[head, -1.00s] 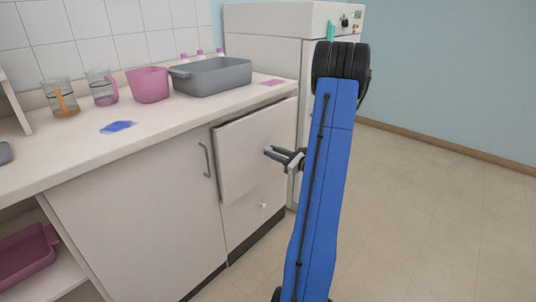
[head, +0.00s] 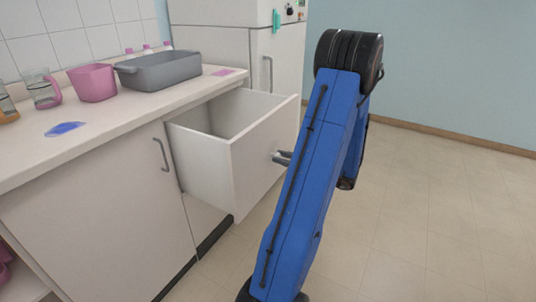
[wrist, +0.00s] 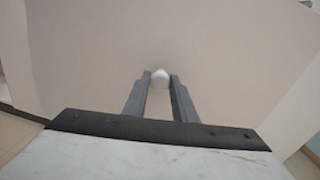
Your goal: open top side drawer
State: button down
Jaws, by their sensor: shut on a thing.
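The top side drawer (head: 262,146) is pulled well out of the counter, and its inside looks empty where it shows. Its white front fills most of the wrist view (wrist: 215,45). My gripper (head: 283,157) is at the drawer front, partly hidden behind my blue arm in the head view. In the wrist view my gripper (wrist: 160,80) is shut on the round white knob (wrist: 160,77) of the drawer, with one finger on each side of it.
A grey tub (head: 172,71), a pink container (head: 93,83) and a jug (head: 41,90) stand on the counter. A blue patch (head: 65,129) lies near its front edge. A cupboard door with a handle (head: 161,155) is left of the drawer. Open floor (head: 430,200) lies to the right.

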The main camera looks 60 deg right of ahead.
jog(key=shift+s+d, duration=0.15)
jog(key=shift+s, duration=1.8)
jog(key=c, duration=1.5)
grip_release()
jog(key=shift+o, duration=0.2)
jog(key=s+d, duration=0.2)
jog(key=s, duration=1.5)
jog(key=shift+s, duration=0.15)
jog(key=shift+d, duration=0.1)
